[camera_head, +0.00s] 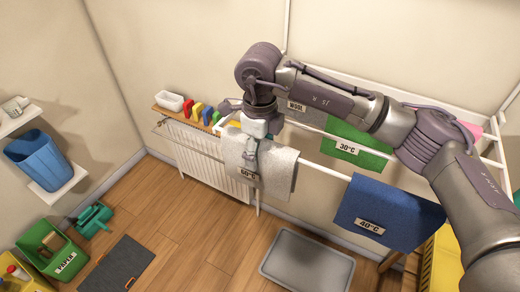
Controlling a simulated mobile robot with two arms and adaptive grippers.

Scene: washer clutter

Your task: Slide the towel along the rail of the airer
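The white airer's front rail (325,170) runs from upper left to lower right. A light grey towel (280,175) with a 60°C tag hangs over its left part. A blue towel (400,207) tagged 40°C hangs further right on the same rail. Between them a stretch of rail is bare. My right gripper (250,158) points down at the upper left part of the grey towel, overlapping it in the picture. Its fingertips are small and partly lost against the cloth, so I cannot tell whether they hold it. My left gripper is out of view.
A green towel (357,147) tagged 30°C and a grey WOOL cloth (306,114) hang on rails behind. A radiator (205,160) with a shelf of small items stands behind left. A grey tray (306,262) lies on the floor. A yellow crate (446,262) is at right.

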